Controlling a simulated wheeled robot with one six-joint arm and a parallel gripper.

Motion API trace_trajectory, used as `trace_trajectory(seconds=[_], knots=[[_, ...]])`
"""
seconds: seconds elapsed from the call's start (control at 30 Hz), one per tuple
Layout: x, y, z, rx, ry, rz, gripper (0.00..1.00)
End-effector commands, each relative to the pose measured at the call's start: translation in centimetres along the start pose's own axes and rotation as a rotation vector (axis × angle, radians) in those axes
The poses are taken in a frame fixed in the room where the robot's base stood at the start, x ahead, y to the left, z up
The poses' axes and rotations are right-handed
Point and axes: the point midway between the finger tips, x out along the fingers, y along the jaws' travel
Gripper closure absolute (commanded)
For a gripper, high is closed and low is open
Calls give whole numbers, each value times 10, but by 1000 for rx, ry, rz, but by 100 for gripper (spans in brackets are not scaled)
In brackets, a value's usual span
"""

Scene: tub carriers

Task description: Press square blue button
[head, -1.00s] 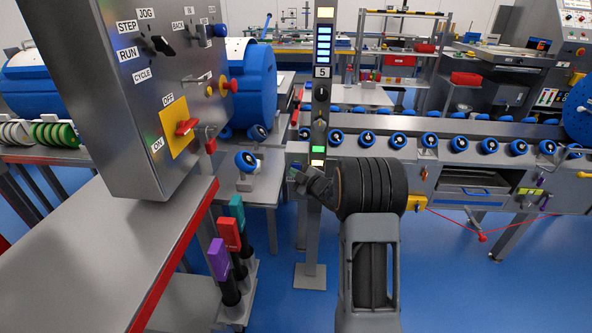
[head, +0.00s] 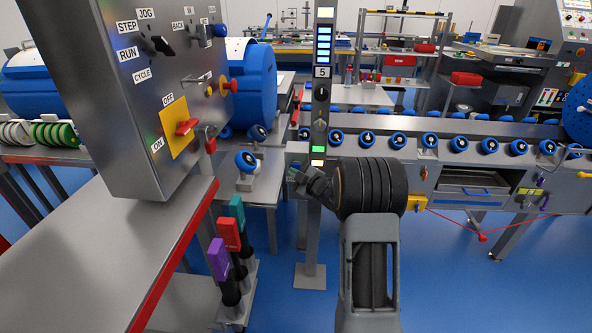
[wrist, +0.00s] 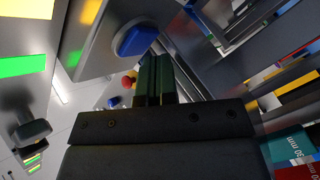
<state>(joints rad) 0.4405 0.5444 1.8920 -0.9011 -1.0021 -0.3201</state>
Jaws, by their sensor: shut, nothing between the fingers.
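The square blue button (wrist: 135,37) shows in the wrist view on the face of a grey metal housing (wrist: 100,45). My gripper's fingers (wrist: 154,72) are shut, with nothing between them. Their tips are just below and right of the button in that picture; I cannot tell whether they touch it. In the head view my gripper (head: 294,174) is at the left side of the post numbered 5 (head: 321,95), below its lit green panel (head: 318,149). I cannot make out the button there.
A grey control cabinet (head: 95,110) with a red switch stands at the left, above a metal bench (head: 110,240). Purple, red and teal handles (head: 229,234) stand beside the bench. A conveyor (head: 470,160) with several blue round parts runs behind my arm.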

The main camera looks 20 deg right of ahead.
Motion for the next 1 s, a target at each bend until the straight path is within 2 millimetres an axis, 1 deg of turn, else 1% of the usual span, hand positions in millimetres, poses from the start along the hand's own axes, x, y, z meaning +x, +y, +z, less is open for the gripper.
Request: trace_trajectory(seconds=[0.33, 0.63, 1.0], knots=[[1, 0, 0, 0, 0, 0, 100], [6, 4, 5, 0, 0, 0, 100], [6, 5, 5, 0, 0, 0, 100]])
